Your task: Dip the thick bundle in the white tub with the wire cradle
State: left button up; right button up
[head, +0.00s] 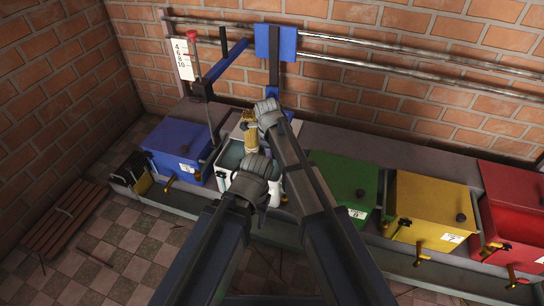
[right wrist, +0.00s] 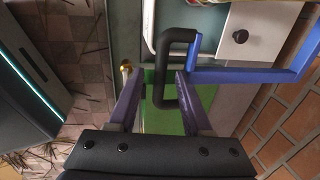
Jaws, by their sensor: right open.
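The white tub (head: 232,186) stands in the middle of the row, open, with dark grey-green liquid showing; my arms cover part of it. A tan, bundle-like piece (head: 251,137) shows upright over its right side, between my grippers; I cannot tell if it is the thick bundle. I cannot make out the wire cradle. My left gripper (head: 252,163) is at the tub, its fingers hidden by its wrist. My right gripper (head: 266,105) is behind the tub. In the right wrist view its fingers (right wrist: 160,98) are apart, with a black handle (right wrist: 183,75) on a blue bar between them.
A blue carriage (head: 275,42) hangs on metal rails along the brick wall. A closed blue box (head: 178,145) stands left of the tub; green (head: 343,180), yellow (head: 433,205) and red (head: 515,215) boxes stand right. A number scale (head: 183,60) is at back left.

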jog(key=shift+c, duration=0.2)
grip_shut()
dwell(1.1)
